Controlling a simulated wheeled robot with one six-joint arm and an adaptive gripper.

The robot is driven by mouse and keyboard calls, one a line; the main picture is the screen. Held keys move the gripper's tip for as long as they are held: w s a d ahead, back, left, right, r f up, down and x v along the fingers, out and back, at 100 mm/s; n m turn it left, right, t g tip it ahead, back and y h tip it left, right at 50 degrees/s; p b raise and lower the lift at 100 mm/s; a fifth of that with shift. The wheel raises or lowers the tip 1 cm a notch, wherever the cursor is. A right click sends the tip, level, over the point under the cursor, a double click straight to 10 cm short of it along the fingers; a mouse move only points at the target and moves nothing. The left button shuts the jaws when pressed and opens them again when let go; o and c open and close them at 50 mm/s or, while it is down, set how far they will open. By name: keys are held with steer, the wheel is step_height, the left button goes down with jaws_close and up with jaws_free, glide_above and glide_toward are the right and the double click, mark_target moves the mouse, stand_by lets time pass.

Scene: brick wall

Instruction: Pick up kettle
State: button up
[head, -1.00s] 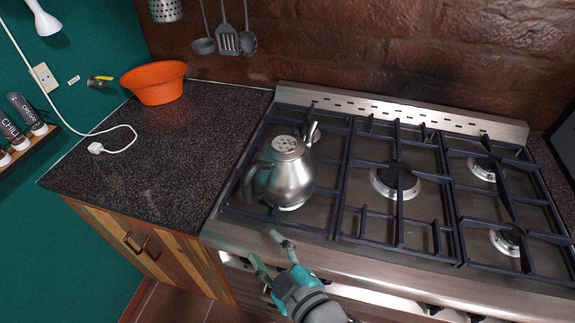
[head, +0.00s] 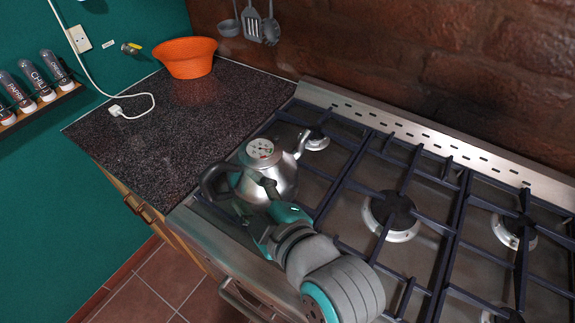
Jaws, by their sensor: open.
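The kettle (head: 277,179) is shiny metal with a round lid, a spout to the upper right and a dark curved handle at its left. It stands upright on the left part of the stove grate. My gripper (head: 255,203) is open at the kettle's near side, close to the handle. One finger overlaps the kettle body in the picture. I cannot tell whether it touches. The wrist hides the kettle's lower front.
The gas stove (head: 335,275) has several burners and raised dark grates. A dark counter (head: 160,155) at the left holds an orange bowl (head: 186,58) and a white plug with cable (head: 117,110). Spice bottles (head: 36,78) sit on a wall shelf.

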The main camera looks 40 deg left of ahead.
mark_target(231, 169)
steer(key=x, duration=0.5)
steer(key=shift+w+a, duration=0.1)
steer(key=shift+w, duration=0.15)
steer(key=shift+x, duration=2.65)
steer(key=shift+s, duration=0.1)
jaws_close()
